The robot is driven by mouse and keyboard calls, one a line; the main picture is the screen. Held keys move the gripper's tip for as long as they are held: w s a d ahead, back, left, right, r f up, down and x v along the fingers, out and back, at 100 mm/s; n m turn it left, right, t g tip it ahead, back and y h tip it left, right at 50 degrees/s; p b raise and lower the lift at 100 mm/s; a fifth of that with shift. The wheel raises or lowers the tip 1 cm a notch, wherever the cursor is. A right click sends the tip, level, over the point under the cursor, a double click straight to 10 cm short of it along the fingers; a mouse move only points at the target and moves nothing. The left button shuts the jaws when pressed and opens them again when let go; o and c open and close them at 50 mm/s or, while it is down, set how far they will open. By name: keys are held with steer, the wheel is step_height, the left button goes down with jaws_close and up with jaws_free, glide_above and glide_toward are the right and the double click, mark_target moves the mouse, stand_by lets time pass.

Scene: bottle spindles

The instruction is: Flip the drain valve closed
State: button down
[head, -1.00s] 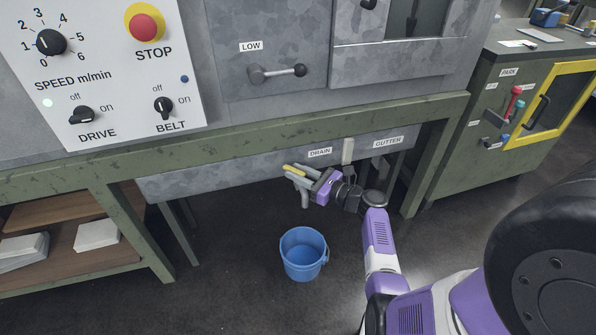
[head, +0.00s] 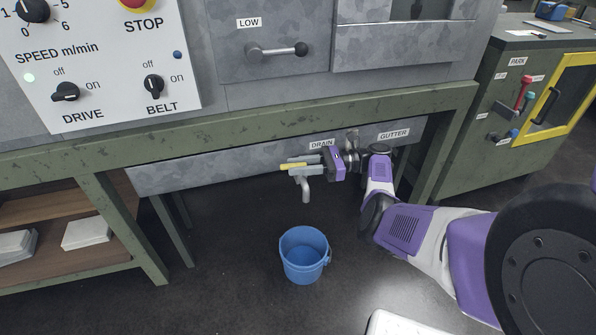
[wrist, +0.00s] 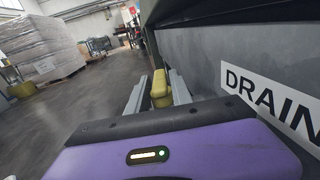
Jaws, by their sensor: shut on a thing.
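The drain valve has a yellow lever (head: 292,166) and a grey downward spout (head: 305,188). It sits below the DRAIN label (head: 321,144) on the front of the grey trough (head: 215,168). My gripper (head: 304,169) is at the valve, reaching in from the right, with its fingers pointing left. In the wrist view the yellow lever (wrist: 160,90) lies between my two fingers, which are shut on it. The lever's yellow end points left in the head view, roughly along the trough. The valve body is partly hidden by my gripper.
A blue bucket (head: 304,255) stands on the floor under the spout. The green frame beam (head: 240,126) runs just above the trough. A frame leg (head: 446,150) stands right of my arm. The GUTTER label (head: 394,134) is to the right.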

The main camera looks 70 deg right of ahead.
stand_by(0.6)
steer(key=c, duration=1.3)
jaws_free()
steer(key=shift+a+r+p, duration=0.1)
steer(key=shift+p, duration=0.35)
